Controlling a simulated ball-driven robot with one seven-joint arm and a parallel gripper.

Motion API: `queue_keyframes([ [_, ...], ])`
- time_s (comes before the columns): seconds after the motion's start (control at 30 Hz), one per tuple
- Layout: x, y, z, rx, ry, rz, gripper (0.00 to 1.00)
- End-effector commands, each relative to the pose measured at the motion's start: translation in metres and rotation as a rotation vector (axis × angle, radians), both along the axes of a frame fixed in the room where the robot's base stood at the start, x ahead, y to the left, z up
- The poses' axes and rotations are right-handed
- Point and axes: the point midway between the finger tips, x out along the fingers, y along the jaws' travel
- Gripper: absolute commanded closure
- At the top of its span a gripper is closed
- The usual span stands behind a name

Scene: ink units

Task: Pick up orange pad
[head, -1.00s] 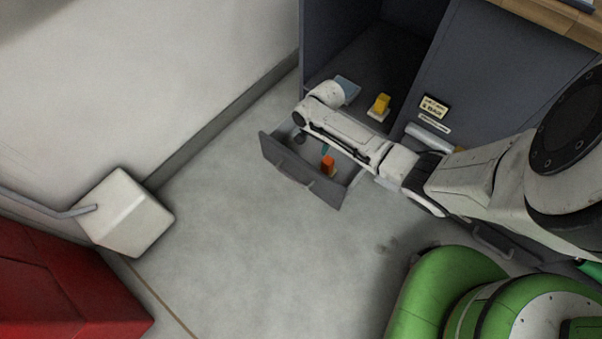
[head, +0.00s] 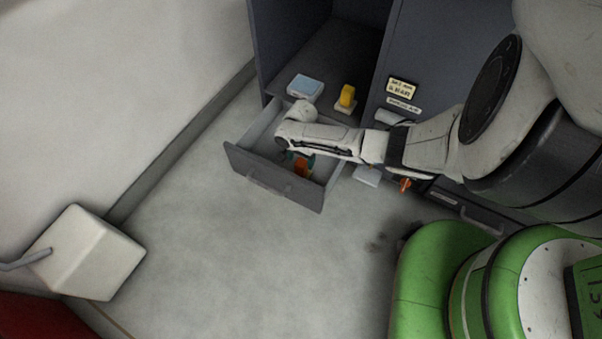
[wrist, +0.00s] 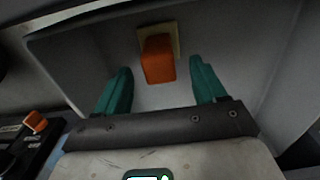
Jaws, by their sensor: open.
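The orange pad (wrist: 158,60) is a small orange block on a pale yellow base (wrist: 172,30), inside the open grey drawer. In the wrist view it lies ahead of and between the two teal fingers of my gripper (wrist: 161,88), which are spread apart with nothing between their tips that they touch. In the head view the orange pad (head: 303,166) shows in the drawer (head: 270,180), partly hidden by my arm and gripper (head: 301,158). My gripper is open and reaches down into the drawer.
A yellow block (head: 347,96) on a pale base and a light blue block (head: 305,87) sit on the cabinet shelf above the drawer. An orange knob (head: 405,185) is right of the drawer. A white box (head: 88,252) stands at lower left.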

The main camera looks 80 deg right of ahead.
Motion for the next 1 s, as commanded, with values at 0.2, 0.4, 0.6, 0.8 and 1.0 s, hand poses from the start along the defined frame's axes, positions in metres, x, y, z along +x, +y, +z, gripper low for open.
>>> queue_keyframes([
  [0.2,-0.001,-0.001,-0.03,-0.002,0.0,0.002,0.3],
  [0.4,-0.001,-0.001,-0.035,0.0,-0.001,0.0,0.3],
  [0.6,-0.001,0.0,-0.035,0.0,-0.001,0.0,0.3],
  [0.8,-0.001,0.0,-0.035,0.0,-0.001,0.0,0.49],
  [1.0,-0.001,0.0,-0.035,0.0,-0.001,0.0,0.68],
])
